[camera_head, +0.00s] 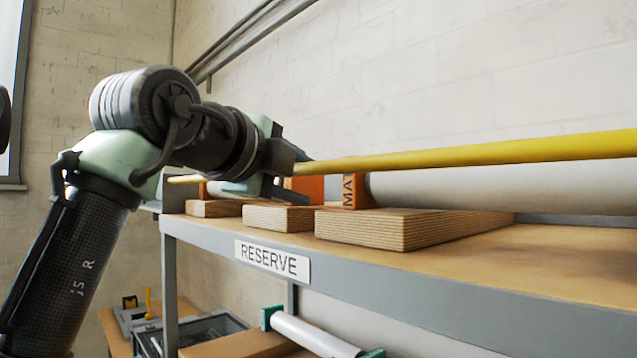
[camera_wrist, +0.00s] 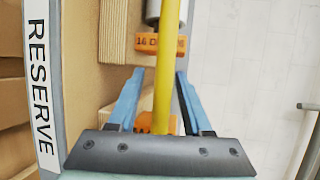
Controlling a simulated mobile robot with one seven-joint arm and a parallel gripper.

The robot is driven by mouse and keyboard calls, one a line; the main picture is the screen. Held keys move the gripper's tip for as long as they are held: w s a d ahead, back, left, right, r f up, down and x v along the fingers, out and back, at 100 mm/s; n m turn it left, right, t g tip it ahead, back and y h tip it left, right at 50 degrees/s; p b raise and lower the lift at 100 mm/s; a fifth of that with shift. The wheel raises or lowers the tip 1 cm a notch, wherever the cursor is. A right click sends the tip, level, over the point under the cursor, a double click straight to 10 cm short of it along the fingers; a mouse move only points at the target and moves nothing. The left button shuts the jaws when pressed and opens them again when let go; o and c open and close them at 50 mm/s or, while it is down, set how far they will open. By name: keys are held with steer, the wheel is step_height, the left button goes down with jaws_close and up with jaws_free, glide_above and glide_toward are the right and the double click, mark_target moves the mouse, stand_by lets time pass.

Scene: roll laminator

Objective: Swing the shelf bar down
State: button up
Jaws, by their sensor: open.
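The yellow shelf bar (camera_head: 480,153) runs lengthwise along the shelf, in front of the rolls at about their upper height. It also shows in the wrist view (camera_wrist: 168,50), running up the middle. My gripper (camera_head: 280,172) is at the bar's left part in the head view, where it hides a stretch of the bar. In the wrist view my gripper (camera_wrist: 160,75) is open, with one blue finger on each side of the bar. I see gaps between the fingers and the bar, the right one narrower. Contact is hard to tell.
The shelf (camera_head: 400,270) has a RESERVE label (camera_head: 272,260) on its front edge. Grey-white rolls (camera_head: 500,188) with orange end pieces (camera_head: 355,190) lie on wooden blocks (camera_head: 410,228). Below, a white roller with green ends (camera_head: 315,335) and a wire basket (camera_head: 205,330) show. The wall is behind.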

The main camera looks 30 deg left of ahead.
steer(key=shift+s+a+r, duration=0.15)
steer(key=shift+s, duration=0.2)
steer(key=shift+w, duration=0.15)
jaws_close()
stand_by(1.1)
